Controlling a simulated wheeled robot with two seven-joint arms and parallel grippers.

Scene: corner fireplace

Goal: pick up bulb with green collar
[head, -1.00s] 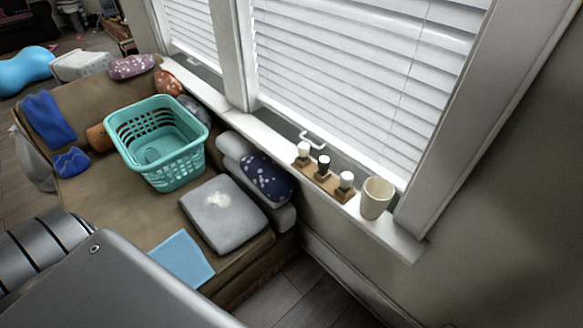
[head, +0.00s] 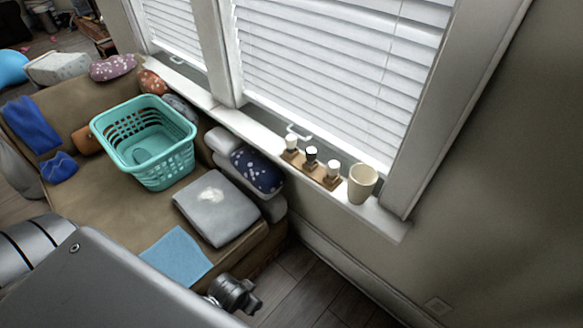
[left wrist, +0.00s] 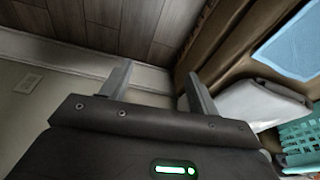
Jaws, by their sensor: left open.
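Three small bulb-like pieces stand upright in a row on a wooden holder (head: 322,175) on the window sill. The left one (head: 292,142) and the right one (head: 333,169) have white tops, and the middle one (head: 311,154) has a dark top. They are too small to tell which has a green collar. My left gripper shows in the left wrist view (left wrist: 159,70) with its two fingers apart and nothing between them. It is above the floor by the wall, well away from the bulbs. My right gripper is not in view.
A cream cup (head: 362,184) stands on the sill (head: 392,226) just right of the holder. The window blinds (head: 320,70) rise behind. A brown couch (head: 110,205) holds a teal basket (head: 150,145), a grey cushion (head: 215,212) and a blue cloth (head: 175,257). Bare floor lies below the sill.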

